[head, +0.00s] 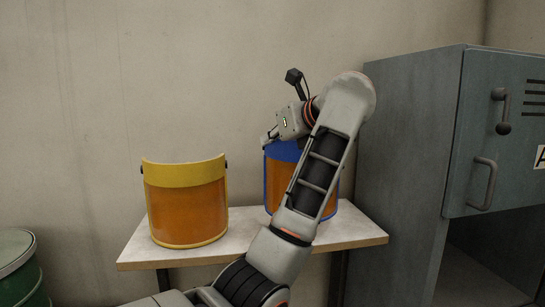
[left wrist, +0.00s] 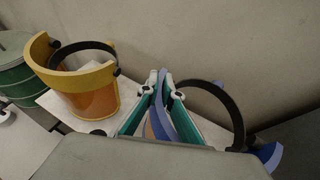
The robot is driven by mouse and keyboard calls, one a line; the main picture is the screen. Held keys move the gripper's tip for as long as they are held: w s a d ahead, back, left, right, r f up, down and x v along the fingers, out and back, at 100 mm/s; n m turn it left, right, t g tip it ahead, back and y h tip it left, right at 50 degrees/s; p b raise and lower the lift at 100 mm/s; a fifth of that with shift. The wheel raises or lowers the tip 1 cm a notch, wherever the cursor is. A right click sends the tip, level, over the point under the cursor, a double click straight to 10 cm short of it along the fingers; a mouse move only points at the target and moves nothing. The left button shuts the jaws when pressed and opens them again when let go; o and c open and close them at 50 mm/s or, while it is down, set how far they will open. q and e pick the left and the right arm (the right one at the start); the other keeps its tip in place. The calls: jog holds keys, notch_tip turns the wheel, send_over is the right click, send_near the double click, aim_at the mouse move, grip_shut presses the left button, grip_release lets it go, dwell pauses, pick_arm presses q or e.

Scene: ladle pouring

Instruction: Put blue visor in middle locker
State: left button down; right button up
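The blue visor (head: 279,184), with a blue rim and an orange shield, stands on a small white table behind my left arm, which hides much of it. My left gripper (head: 268,137) is at its top edge. In the left wrist view the blue rim (left wrist: 168,118) runs between the teal fingers (left wrist: 163,84), which close in on it from both sides. The grey locker (head: 405,160) stands at the right. It has a shut upper door with handles and an open, dark compartment (head: 497,255) below. I cannot tell which compartment is the middle one. My right gripper is not in view.
A yellow visor (head: 187,205) stands on the left of the white table (head: 240,240), apart from the blue one. A green drum (head: 20,268) is at the far left. The wall is close behind the table, and the locker's side stands close to the table's right end.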

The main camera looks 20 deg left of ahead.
pick_arm(q)
notch_tip(320, 180, up, 16)
jog(key=shift+s+f, duration=0.1)
jog(key=shift+f, duration=0.05)
